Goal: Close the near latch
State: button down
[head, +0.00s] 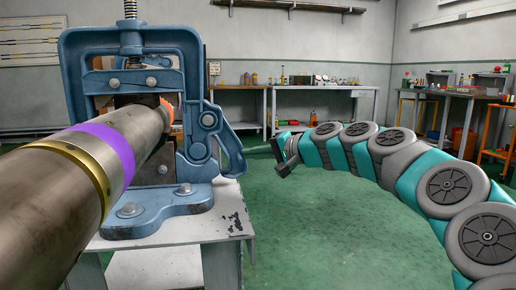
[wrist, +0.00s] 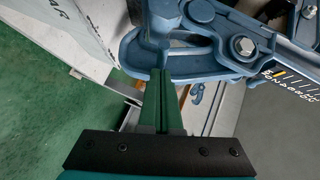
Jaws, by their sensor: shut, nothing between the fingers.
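A blue pipe vise (head: 128,75) stands upright on a worn light-grey table in the head view, with a thick steel pipe (head: 45,200) through it. The near latch (head: 208,133) is a blue lever hinged on the vise's right side. Its arm (head: 234,152) slants down and out to the right, away from the frame. My gripper (head: 260,149) is to the right of this arm. In the wrist view my gripper's green fingers (wrist: 161,75) are together and empty, with their tips at the blue latch lever (wrist: 185,62). I cannot tell whether they touch it.
The pipe carries purple (head: 107,150) and gold (head: 85,160) bands and reaches toward the camera. The vise's table (head: 215,228) has chipped paint. Workbenches (head: 320,90) line the back wall. Green floor (head: 320,225) is clear right of the vise.

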jog(key=shift+s+a+f+m+y+b, duration=0.25)
jog(key=shift+a+f+m+y+b, duration=0.35)
jog(key=shift+a+f+y, duration=0.25)
